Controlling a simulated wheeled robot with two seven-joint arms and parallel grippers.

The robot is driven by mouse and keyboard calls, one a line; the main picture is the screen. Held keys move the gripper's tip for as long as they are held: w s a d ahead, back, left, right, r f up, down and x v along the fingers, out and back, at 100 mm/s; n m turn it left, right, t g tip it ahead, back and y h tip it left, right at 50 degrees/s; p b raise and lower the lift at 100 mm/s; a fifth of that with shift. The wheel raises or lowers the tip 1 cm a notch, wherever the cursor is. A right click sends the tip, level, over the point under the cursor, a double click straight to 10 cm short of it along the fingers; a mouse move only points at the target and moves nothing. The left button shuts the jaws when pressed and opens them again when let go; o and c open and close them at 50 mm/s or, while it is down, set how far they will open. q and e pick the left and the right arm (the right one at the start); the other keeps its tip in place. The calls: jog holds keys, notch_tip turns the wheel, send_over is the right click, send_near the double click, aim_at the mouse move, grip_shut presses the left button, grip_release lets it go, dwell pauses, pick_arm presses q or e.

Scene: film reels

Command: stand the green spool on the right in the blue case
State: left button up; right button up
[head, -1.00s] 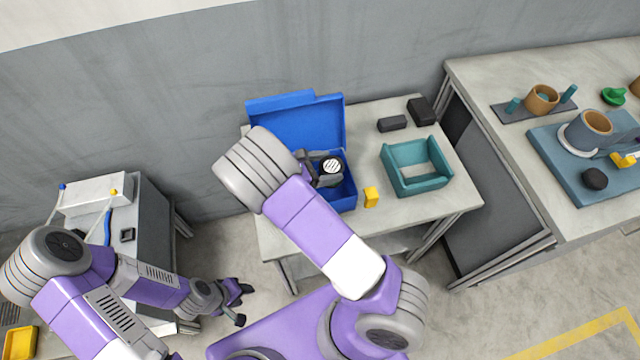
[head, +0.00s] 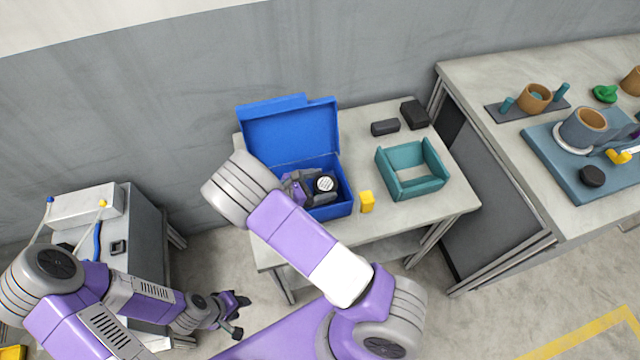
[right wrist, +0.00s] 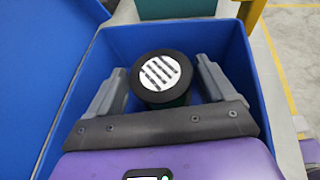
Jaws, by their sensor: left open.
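The blue case (head: 330,212) stands open on the middle table, its lid raised at the back. The green spool (right wrist: 161,75) stands upright inside it, with a dark rim and a white striped top; its green side shows a little below the rim. The striped top also shows in the head view (head: 325,183). My right gripper (right wrist: 163,72) is in the case with a finger on each side of the spool and narrow gaps between, so it looks open. The spool's base is hidden. My left gripper (head: 238,313) is open and empty, low over the floor at the left.
A yellow block (head: 366,202) stands just right of the case. A teal open tray (head: 412,188) and two dark blocks (head: 414,114) are further right. A side table with cups and a blue board (head: 565,165) stands at the right.

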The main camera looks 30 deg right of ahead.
jog(key=shift+o, duration=1.2)
jog(key=shift+r, duration=0.1)
jog(key=shift+a+r, duration=0.1)
jog(key=shift+r, duration=0.1)
jog(key=p+v, duration=0.2)
jog(key=v, duration=0.9)
jog(key=shift+a, duration=0.4)
jog(key=shift+r, duration=0.1)
